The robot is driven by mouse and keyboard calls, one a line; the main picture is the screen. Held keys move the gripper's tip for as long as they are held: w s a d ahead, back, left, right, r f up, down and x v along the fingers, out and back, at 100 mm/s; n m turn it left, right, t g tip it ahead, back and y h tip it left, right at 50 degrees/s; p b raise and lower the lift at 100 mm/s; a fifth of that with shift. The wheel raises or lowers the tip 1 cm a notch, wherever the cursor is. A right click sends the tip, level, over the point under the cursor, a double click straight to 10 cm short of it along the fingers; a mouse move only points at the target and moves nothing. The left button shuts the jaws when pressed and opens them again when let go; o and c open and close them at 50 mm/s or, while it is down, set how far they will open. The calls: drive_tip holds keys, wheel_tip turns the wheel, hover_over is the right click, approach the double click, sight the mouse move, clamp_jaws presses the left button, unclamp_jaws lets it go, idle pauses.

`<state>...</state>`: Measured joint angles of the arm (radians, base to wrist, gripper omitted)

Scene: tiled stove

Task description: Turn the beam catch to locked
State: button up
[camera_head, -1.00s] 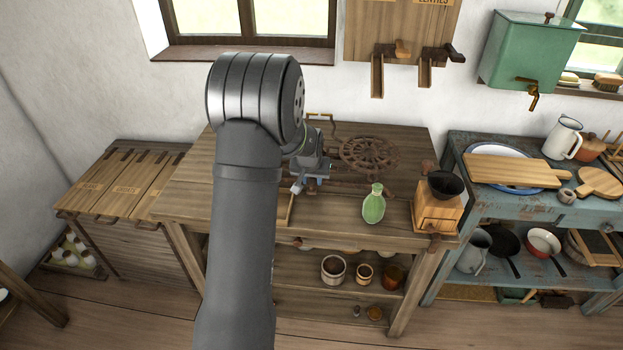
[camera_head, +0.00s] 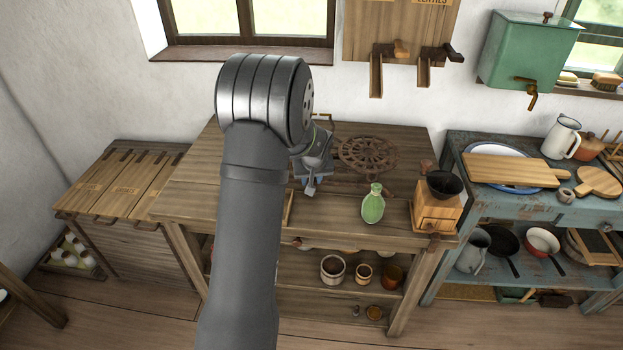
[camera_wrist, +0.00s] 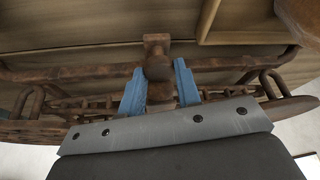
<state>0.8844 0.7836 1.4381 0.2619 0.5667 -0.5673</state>
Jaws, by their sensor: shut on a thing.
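In the wrist view, a rusty iron catch (camera_wrist: 158,68), with a rounded knob and a squared end, stands between the two blue fingers of my gripper (camera_wrist: 160,84). The fingers are shut on it, one on each side. A rusty horizontal beam (camera_wrist: 80,72) runs behind it, with chain-like links toward both ends. In the head view, my gripper (camera_head: 311,186) is over the wooden workbench, left of a round rusty openwork piece (camera_head: 368,155). My arm and wrist hide much of the catch there, and its turned position cannot be read.
A green bottle (camera_head: 373,204) and a wooden coffee grinder (camera_head: 437,207) stand on the workbench (camera_head: 180,190) to the right. A blue table (camera_head: 490,206) with boards and pans is further right. The bench's left part is clear.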

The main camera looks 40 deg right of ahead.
drive_tip(key=o, duration=1)
drive_tip(key=shift+c, duration=0.2)
drive_tip(key=shift+r, duration=0.1)
drive_tip(key=v, duration=1.7)
drive_tip(key=shift+r, duration=0.1)
